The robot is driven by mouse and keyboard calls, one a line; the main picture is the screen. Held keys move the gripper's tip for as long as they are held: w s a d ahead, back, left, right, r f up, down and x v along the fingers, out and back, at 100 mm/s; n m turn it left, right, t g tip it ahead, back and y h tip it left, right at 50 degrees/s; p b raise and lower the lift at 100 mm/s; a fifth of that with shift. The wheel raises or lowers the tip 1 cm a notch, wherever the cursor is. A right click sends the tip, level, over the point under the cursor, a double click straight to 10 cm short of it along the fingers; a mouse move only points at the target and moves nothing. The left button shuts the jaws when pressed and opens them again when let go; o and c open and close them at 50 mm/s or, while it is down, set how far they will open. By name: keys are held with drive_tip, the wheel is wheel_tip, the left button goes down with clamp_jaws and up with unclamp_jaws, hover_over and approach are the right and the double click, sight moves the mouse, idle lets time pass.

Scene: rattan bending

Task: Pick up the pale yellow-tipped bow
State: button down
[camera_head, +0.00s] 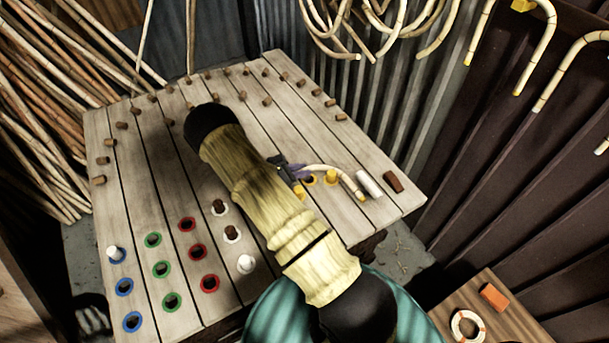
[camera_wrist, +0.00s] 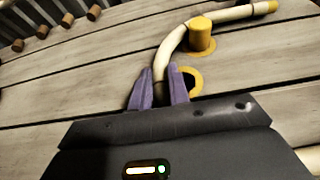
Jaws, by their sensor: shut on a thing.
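The pale bow (camera_wrist: 172,45) is a curved cane with a yellow tip (camera_wrist: 271,7) at its far end. In the head view the bow (camera_head: 345,176) arcs rightward over the plank bench, its tip near a white cylinder. My gripper (camera_wrist: 159,88) has purple fingers and is shut on the bow's near end. In the head view my gripper (camera_head: 298,172) is small and partly hidden by my arm. A yellow peg (camera_wrist: 200,38) stands against or very close to the bow's curve. A yellow-ringed hole (camera_wrist: 193,80) lies just right of the fingers.
The plank bench (camera_head: 130,205) has blue, green, red and white-ringed holes, some with pegs. Several brown pegs (camera_head: 267,101) stand toward the back. A white cylinder (camera_head: 368,184) and a brown block (camera_head: 393,181) are at the right edge. Canes hang on the wall behind.

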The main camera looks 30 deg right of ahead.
wheel_tip(320, 180, up, 9)
drive_tip(key=shift+d+r+b, duration=0.1)
drive_tip(key=shift+r+b, duration=0.05)
drive_tip(key=shift+b, duration=0.35)
